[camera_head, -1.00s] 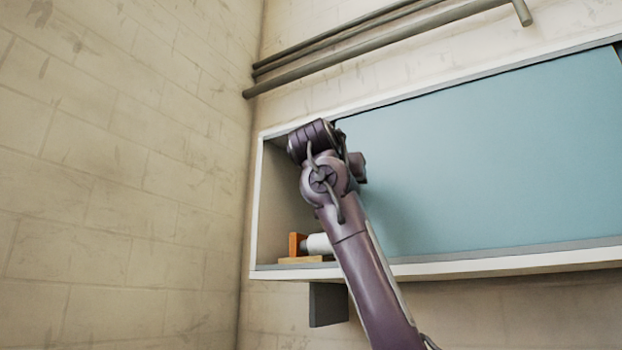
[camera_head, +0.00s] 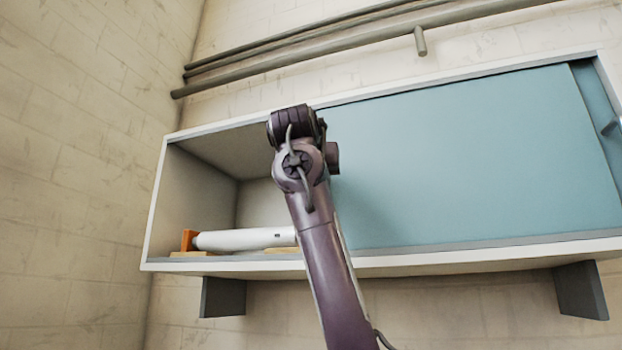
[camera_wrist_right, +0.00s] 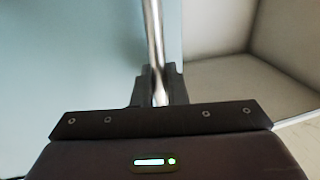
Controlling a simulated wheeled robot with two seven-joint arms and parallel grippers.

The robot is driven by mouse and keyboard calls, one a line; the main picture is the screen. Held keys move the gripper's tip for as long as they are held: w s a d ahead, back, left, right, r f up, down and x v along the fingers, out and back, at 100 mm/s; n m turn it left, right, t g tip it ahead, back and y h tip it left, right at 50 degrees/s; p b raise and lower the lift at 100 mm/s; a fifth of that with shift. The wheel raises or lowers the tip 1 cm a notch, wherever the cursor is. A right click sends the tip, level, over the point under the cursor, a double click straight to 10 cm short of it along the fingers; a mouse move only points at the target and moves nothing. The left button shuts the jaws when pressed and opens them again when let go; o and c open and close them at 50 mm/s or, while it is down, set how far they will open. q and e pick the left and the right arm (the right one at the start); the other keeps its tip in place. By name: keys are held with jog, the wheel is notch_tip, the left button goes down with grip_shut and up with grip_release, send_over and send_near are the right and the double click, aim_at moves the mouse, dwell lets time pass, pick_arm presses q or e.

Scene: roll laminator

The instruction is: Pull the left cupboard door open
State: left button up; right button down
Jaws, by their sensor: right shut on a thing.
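The left cupboard door (camera_head: 460,160) is a flat light-blue sliding panel. It stands to the right of a wide opening at the cupboard's left end. In the right wrist view, the door (camera_wrist_right: 70,60) fills the left side, with its edge beside the open interior. My right gripper (camera_wrist_right: 160,90) is shut on the door's upright metal handle (camera_wrist_right: 153,40). In the head view my right arm hides the handle and the gripper's fingertips. My left gripper is in neither view.
The cupboard (camera_head: 154,215) has a white frame and hangs on the wall on dark brackets (camera_head: 222,297). A white roll (camera_head: 240,239) on an orange-ended holder (camera_head: 188,240) lies inside the opening. Another blue panel (camera_head: 597,105) shows at far right. Pipes (camera_head: 330,48) run above.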

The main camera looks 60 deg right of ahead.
jog(key=shift+s+r, duration=0.1)
jog(key=shift+s, duration=0.05)
jog(key=c, duration=1.5)
grip_release()
jog(key=shift+d, duration=0.1)
jog(key=shift+c, duration=0.2)
jog(key=shift+d, duration=0.1)
jog(key=b+v, duration=0.3)
jog(key=v, duration=0.5)
jog(key=shift+d, duration=0.15)
